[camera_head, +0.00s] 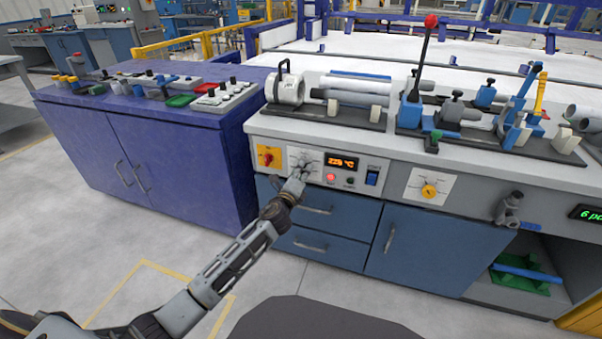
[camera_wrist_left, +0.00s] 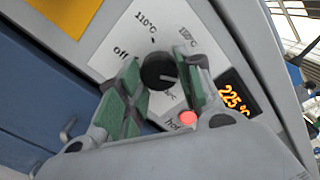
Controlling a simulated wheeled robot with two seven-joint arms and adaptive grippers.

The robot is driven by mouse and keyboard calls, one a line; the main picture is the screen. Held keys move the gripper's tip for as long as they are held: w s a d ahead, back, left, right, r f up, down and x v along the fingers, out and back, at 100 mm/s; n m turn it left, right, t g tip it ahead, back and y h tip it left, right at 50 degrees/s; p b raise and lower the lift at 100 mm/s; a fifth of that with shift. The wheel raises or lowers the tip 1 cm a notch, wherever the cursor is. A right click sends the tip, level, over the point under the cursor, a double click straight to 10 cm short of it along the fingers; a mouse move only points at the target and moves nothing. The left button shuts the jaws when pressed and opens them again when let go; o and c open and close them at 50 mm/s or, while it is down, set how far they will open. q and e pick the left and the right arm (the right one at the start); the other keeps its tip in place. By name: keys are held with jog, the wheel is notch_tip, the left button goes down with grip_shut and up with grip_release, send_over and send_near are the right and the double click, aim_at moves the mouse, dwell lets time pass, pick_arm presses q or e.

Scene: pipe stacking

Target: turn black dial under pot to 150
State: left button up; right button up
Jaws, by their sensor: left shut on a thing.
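The black dial (camera_wrist_left: 158,72) sits on a white plate with printed marks around it. "off" is at its left, "110°C" at its upper left, and other labels are partly covered by my fingers. My left gripper (camera_head: 297,183) reaches the front panel of the bench. In the left wrist view its green-padded fingers (camera_wrist_left: 159,84) are on either side of the dial and shut on it. The orange display (camera_wrist_left: 234,94) beside it reads about 225 °C. A white pot-like cylinder (camera_head: 286,91) with a black handle lies on the bench above. My right gripper is out of view.
A red knob on a yellow plate (camera_head: 268,157) is left of the dial. A lit red light (camera_wrist_left: 188,118) marked "hot" and a blue switch (camera_head: 372,178) are to the right. Farther right is a yellow dial (camera_head: 429,190). Blue drawers (camera_head: 312,243) are below.

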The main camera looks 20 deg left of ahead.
pick_arm(q)
jog(key=n+p, duration=0.1)
jog(key=n, duration=0.5)
jog(key=shift+n, duration=0.3)
jog(key=n+p, duration=0.1)
jog(key=n, duration=0.1)
jog(key=shift+n, duration=0.3)
jog(key=shift+n+p, duration=0.55)
jog(key=shift+n, duration=0.65)
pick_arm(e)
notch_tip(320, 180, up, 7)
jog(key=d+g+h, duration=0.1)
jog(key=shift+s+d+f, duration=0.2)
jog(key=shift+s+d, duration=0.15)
pick_arm(q)
jog(key=o, duration=1)
jog(key=shift+o, duration=0.2)
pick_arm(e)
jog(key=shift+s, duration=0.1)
